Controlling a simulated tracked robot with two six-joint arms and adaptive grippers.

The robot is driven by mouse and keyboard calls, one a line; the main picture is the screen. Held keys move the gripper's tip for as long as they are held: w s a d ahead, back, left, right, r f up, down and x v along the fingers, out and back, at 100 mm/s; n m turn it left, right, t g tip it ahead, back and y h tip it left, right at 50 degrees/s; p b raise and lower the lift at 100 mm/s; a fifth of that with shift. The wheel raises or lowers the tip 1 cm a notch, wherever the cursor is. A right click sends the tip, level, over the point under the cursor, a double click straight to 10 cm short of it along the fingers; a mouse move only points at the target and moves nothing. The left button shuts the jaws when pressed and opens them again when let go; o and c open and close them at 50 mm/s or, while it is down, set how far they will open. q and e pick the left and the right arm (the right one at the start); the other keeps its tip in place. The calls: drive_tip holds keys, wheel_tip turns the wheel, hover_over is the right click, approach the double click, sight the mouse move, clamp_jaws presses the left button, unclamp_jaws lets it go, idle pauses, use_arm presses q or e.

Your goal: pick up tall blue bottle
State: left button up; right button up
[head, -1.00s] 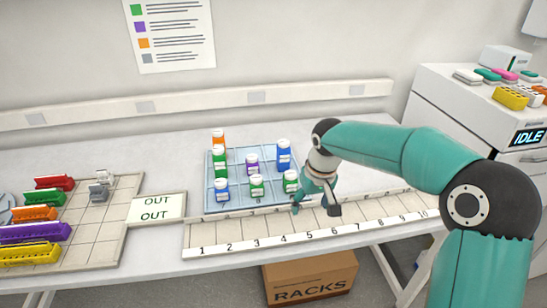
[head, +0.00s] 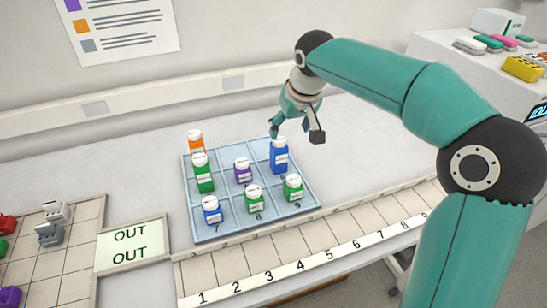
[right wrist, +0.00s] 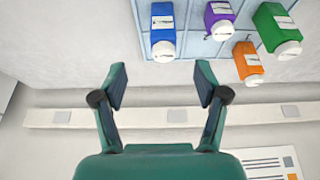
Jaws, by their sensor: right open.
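The tall blue bottle (head: 279,156) has a white cap and stands upright at the back right of the light blue gridded tray (head: 222,228). My right gripper (head: 295,136) is open and empty, above and just behind the bottle's top. In the right wrist view the blue bottle (right wrist: 163,30) lies ahead of the open fingers (right wrist: 160,85), a little beyond their tips and apart from them. My left gripper is in neither view.
The tray also holds a short blue bottle (head: 211,210), a purple one (head: 243,170), an orange one (head: 196,143) and several green ones (head: 203,173). A numbered rack strip (head: 290,262) runs along the front. The wall (head: 240,50) stands close behind.

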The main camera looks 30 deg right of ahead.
sight(283, 148)
drive_tip(key=x, duration=1)
drive_tip(key=shift+a, duration=0.1)
drive_tip(key=shift+a+p+x, duration=0.1)
drive_tip(key=shift+p+x, duration=0.4)
drive_tip(key=shift+x, duration=0.85)
drive_tip(key=shift+a+p+x, duration=0.15)
drive_tip(key=shift+p+x, duration=0.3)
drive_tip(key=shift+x, duration=0.9)
drive_tip(key=shift+w+d+r, duration=0.1)
drive_tip(key=shift+w, duration=0.05)
drive_tip(key=c, duration=1.2)
drive_tip(key=shift+c, duration=0.2)
